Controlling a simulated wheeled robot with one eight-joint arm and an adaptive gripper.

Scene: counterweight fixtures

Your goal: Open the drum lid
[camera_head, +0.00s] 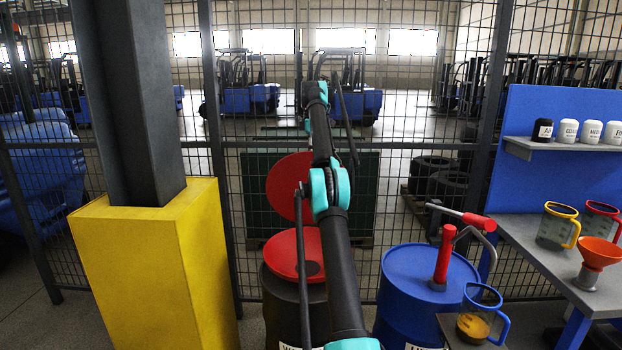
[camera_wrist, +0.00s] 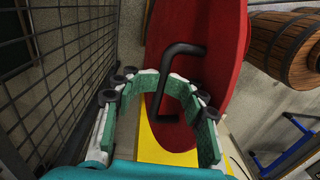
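A dark drum (camera_head: 285,305) stands behind my arm in the head view, and a flat red disc (camera_head: 291,253) covers its top. A second red disc (camera_head: 284,184) stands upright behind it, partly hidden by my arm. In the wrist view a red lid (camera_wrist: 217,62) with a dark bent handle (camera_wrist: 184,49) fills the upper middle. My gripper (camera_wrist: 163,77) reaches the handle there. The gripper cannot be made out clearly in the head view.
A blue drum (camera_head: 405,292) with a red-handled pump (camera_head: 444,258) stands close on the right. A yellow pillar base (camera_head: 150,260) is at the left. A mesh fence runs behind. A grey bench (camera_head: 530,245) holds jugs and a funnel. A wooden barrel (camera_wrist: 284,45) shows in the wrist view.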

